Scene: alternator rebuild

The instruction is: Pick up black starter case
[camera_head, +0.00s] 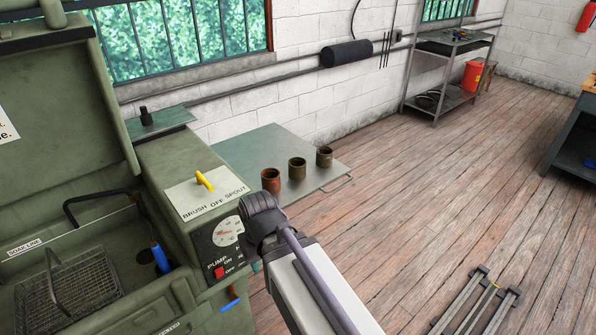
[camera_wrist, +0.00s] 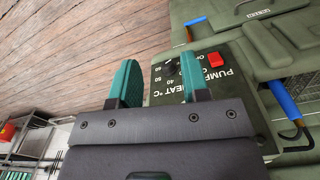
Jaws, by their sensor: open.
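Three short, open-topped cylindrical cases stand upright in a row on a grey-green metal shelf (camera_head: 235,150) in the head view. The nearest case (camera_head: 271,181) is reddish brown, the middle case (camera_head: 297,170) is dull brown, and the far case (camera_head: 324,157) is dark brown. None looks clearly black, so I cannot tell which is the black starter case. My gripper (camera_wrist: 159,72) has two teal fingers, open and empty, in front of the washer's control panel in the wrist view. In the head view my arm hides most of it. No case shows in the wrist view.
The green parts washer (camera_head: 160,160) stands at the left, with a yellow handle (camera_head: 205,181), a gauge and a wire basket (camera_head: 65,295). A metal rack (camera_head: 445,65) stands along the back wall. The wooden floor right of the shelf is mostly clear.

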